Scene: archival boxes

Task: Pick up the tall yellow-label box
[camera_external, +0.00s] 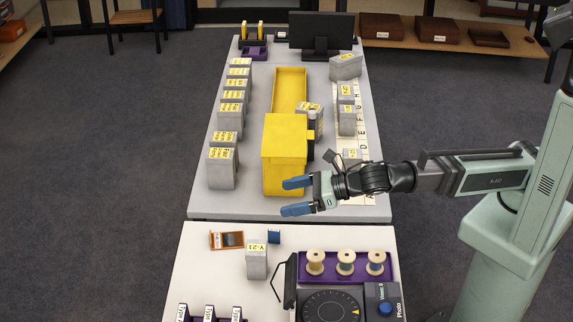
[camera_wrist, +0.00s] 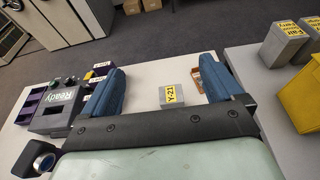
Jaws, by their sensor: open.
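A grey box with a yellow label reading Y-21 (camera_external: 257,263) stands upright on the near white table. It also shows in the wrist view (camera_wrist: 178,99), between my two blue fingers but farther off. My gripper (camera_external: 284,197) is open and empty. It is above the edge between the two tables, beyond and to the right of the Y-21 box. In the wrist view my gripper (camera_wrist: 162,72) has its fingers wide apart. Other grey yellow-label boxes (camera_external: 222,170) stand in a row along the left of the far table.
A tall yellow box (camera_external: 285,150) stands close beside my gripper. A purple tray of spools (camera_external: 345,278) and a dark turntable device (camera_external: 332,306) lie right of the Y-21 box. An orange-brown tray (camera_external: 227,240) lies left.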

